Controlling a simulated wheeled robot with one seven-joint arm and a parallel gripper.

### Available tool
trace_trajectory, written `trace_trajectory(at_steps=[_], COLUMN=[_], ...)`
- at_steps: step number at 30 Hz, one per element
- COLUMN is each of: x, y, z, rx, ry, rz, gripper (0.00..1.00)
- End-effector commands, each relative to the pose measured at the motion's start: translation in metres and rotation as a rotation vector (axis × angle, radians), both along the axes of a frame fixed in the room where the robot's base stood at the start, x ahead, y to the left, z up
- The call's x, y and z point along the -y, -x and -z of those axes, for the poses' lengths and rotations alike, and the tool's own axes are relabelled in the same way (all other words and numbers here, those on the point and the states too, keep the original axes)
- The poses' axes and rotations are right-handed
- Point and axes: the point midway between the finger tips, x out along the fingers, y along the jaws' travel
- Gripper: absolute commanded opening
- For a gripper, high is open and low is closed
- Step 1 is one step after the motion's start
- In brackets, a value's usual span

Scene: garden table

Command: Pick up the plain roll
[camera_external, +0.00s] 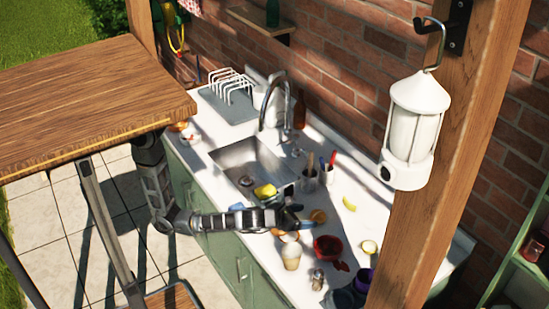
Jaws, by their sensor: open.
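My arm reaches from the left over the white counter, and my gripper (301,223) is low over its front part, open. A small tan, rounded item (291,237) that looks like a roll lies just below the gripper, partly hidden by it. An orange-brown rounded item (318,215) lies just right of the fingertips. At this size I cannot tell for sure which of the two is the plain roll, or whether the fingers touch either one. Nothing is seen held in the jaws.
A red bowl (327,248), a pale cup-like item (291,256) and a small shaker (318,279) stand near the gripper. Cups with utensils (309,181) stand behind. The sink (240,163) holds a yellow item (265,190). A wooden tabletop (80,95) and lantern (413,130) fill the foreground.

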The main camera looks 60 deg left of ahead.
Motion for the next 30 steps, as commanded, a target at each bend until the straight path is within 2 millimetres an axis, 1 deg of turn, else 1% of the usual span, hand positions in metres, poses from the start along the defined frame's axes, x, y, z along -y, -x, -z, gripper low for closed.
trace_trajectory(at_steps=[1,8,12,15,18,25,30], x=[0.000,0.002,0.004,0.005,0.005,0.005,0.006], y=[-0.006,-0.028,-0.047,-0.058,-0.063,-0.064,-0.063], z=[0.001,0.010,0.018,0.022,0.024,0.025,0.025], rx=[0.000,0.000,0.000,-0.001,0.000,0.000,0.000], ry=[0.000,0.000,0.001,0.000,0.001,0.001,0.001], rz=[-0.002,-0.002,-0.001,-0.001,-0.001,-0.001,-0.001], gripper=[0.88,0.88,0.88,0.88,0.88,0.88,0.71])
